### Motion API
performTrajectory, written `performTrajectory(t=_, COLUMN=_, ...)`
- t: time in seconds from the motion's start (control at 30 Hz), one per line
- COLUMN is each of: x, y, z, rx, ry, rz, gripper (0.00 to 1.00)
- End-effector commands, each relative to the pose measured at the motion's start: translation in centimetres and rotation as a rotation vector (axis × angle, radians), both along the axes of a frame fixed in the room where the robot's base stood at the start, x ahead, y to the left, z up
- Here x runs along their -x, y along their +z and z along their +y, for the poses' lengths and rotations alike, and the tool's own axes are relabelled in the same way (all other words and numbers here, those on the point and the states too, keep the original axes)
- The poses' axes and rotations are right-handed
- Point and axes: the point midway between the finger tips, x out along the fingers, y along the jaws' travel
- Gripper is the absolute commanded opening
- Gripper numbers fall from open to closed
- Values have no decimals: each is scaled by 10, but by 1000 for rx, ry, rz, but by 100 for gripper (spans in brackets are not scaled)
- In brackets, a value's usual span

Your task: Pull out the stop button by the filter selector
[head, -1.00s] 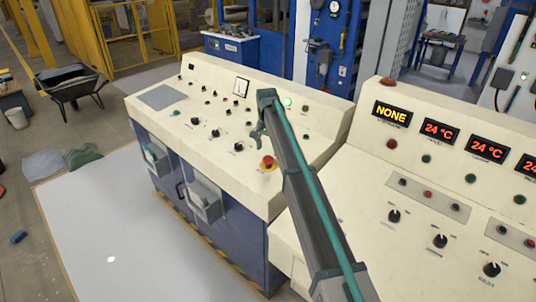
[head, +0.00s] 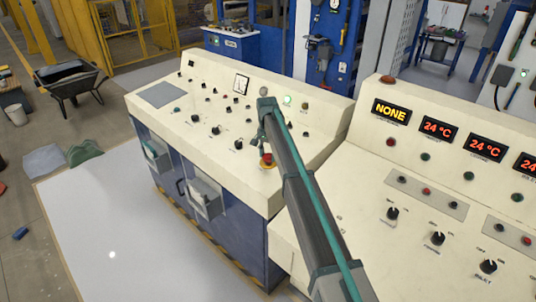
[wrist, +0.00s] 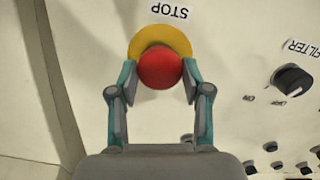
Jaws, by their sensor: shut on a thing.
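The red stop button (wrist: 159,68) sits on a yellow disc (wrist: 160,36) under a "STOP" label in the wrist view. My gripper (wrist: 158,80) is shut on the button, with one finger on each side of it. In the head view the red button (head: 267,158) shows just below my gripper (head: 265,145) near the front edge of the left console. The filter selector (wrist: 292,80), a black knob with a "FILTER" label, is to the right in the wrist view. Whether the button is in or out is hard to tell.
A right console (head: 345,190) with temperature displays stands close beside my arm. In the wrist view more knobs lie at lower right.

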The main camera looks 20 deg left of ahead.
Motion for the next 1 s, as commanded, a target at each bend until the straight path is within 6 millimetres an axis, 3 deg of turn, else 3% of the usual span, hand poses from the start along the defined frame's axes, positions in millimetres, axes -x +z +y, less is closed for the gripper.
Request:
performTrajectory(t=0.03, x=0, y=0, z=0, rx=0, ry=0, rz=0, gripper=14)
performTrajectory(t=0.13, x=0, y=0, z=0, rx=0, ry=0, rz=0, gripper=0)
performTrajectory(t=0.67, x=1, y=16, z=1, rx=-1, ry=0, rz=-1, gripper=0)
performTrajectory(t=0.7, x=1, y=16, z=1, rx=-1, ry=0, rz=-1, gripper=55)
performTrajectory(t=0.83, x=1, y=15, z=1, rx=-1, ry=0, rz=-1, gripper=74)
performTrajectory(t=1.0, x=1, y=15, z=1, rx=0, ry=0, rz=0, gripper=74)
